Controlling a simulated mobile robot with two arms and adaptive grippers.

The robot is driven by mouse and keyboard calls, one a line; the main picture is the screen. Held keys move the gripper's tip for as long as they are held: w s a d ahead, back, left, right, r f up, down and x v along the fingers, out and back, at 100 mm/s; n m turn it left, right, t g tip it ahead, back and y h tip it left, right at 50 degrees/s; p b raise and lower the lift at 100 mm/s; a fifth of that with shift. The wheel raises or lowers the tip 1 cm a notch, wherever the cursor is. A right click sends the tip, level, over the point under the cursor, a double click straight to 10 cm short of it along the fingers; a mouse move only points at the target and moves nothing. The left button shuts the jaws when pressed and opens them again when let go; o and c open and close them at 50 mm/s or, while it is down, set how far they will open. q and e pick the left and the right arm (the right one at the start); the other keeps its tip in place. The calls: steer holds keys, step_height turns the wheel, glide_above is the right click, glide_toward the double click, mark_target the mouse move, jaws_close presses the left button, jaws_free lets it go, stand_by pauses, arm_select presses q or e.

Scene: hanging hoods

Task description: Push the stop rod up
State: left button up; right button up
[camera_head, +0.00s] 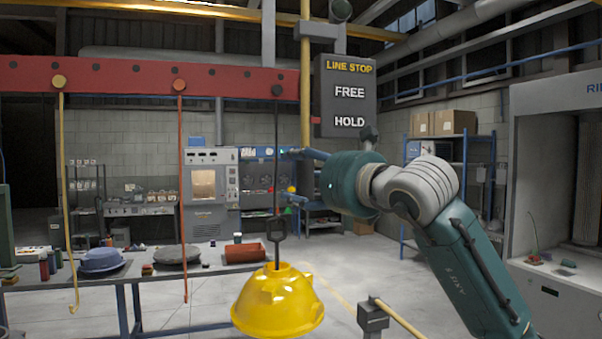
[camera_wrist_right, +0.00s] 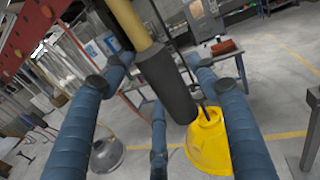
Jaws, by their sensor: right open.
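The stop rod shows in the right wrist view as a yellow bar (camera_wrist_right: 128,22) with a dark grey grip (camera_wrist_right: 167,82) at its lower end. The grip lies between the spread blue fingers of my right gripper (camera_wrist_right: 158,62), with gaps visible on both sides. Contact cannot be told. In the head view, a yellow vertical rod (camera_head: 305,75) runs down left of the LINE STOP panel (camera_head: 346,95), marked FREE above HOLD. My right gripper (camera_head: 311,154) is at its lower part, partly hidden by my wrist. My left gripper is out of view.
A yellow hood (camera_head: 278,302) hangs on a black hook rod from the red beam (camera_head: 130,77), close left of my right gripper. Yellow and orange hooks hang further left. A table (camera_head: 195,268) stands behind; a post (camera_head: 373,318) is low in front.

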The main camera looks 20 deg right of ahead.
jaws_close()
step_height(320, 180, up, 4)
steer(key=shift+f+p, duration=0.2)
steer(key=shift+p, duration=0.35)
jaws_free()
steer(key=shift+f, duration=0.15)
steer(key=shift+s+d, duration=0.1)
steer(key=shift+s, duration=0.05)
steer(key=v, duration=1.1)
steer(key=shift+s, duration=0.4)
steer(key=shift+d, duration=0.1)
